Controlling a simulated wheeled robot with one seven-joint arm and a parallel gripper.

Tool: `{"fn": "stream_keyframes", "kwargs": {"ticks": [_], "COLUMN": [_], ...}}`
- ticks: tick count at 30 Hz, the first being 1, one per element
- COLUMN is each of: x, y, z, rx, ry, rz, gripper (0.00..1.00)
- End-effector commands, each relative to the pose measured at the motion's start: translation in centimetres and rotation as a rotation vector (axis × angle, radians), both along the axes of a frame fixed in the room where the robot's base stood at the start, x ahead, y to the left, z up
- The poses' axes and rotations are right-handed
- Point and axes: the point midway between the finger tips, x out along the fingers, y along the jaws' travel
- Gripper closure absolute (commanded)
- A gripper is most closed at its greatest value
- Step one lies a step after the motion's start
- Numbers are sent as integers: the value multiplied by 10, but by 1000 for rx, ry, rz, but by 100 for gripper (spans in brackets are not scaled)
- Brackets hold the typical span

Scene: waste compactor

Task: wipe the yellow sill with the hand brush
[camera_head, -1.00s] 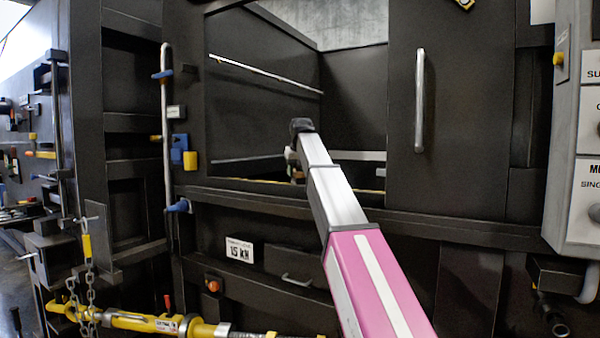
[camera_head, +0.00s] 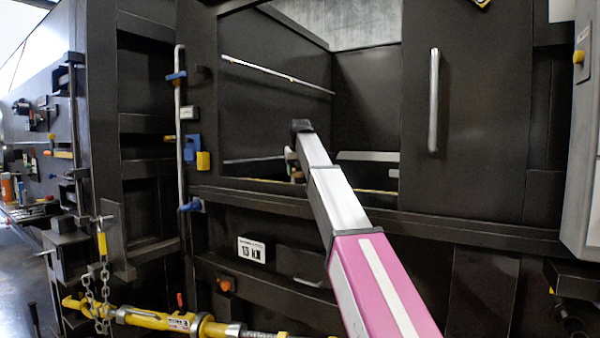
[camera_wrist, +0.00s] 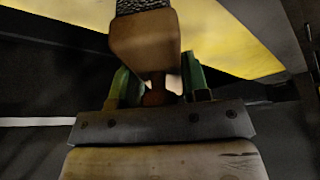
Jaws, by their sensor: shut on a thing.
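The hand brush (camera_wrist: 145,45) is in the wrist view, with a brown wooden block and dark bristles at the top edge. My gripper (camera_wrist: 155,85) is shut on it, with green fingers on either side of its narrow neck. The yellow sill (camera_wrist: 235,40) lies beyond the brush as a broad, worn yellow band. I cannot tell whether the bristles touch it. In the head view, the sill (camera_head: 378,192) is a thin yellow line along the bottom of the opening, and my arm hides part of it. My gripper and the brush are mostly hidden there.
The dark compactor opening has side walls and a panel with a vertical handle (camera_head: 433,100) at its right. A pale rail (camera_head: 228,62) runs along the inner left wall. Below are a ledge and a yellow bar tool (camera_head: 150,318) with a chain (camera_head: 104,285).

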Motion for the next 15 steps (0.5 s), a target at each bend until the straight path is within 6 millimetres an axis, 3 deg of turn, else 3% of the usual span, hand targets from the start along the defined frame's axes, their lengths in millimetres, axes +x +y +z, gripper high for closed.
{"fn": "stream_keyframes", "kwargs": {"ticks": [6,15], "x": [8,-4], "y": [11,18], "z": [0,-3], "rx": [0,0], "ry": [0,0], "rz": [0,0], "gripper": [77,77]}}
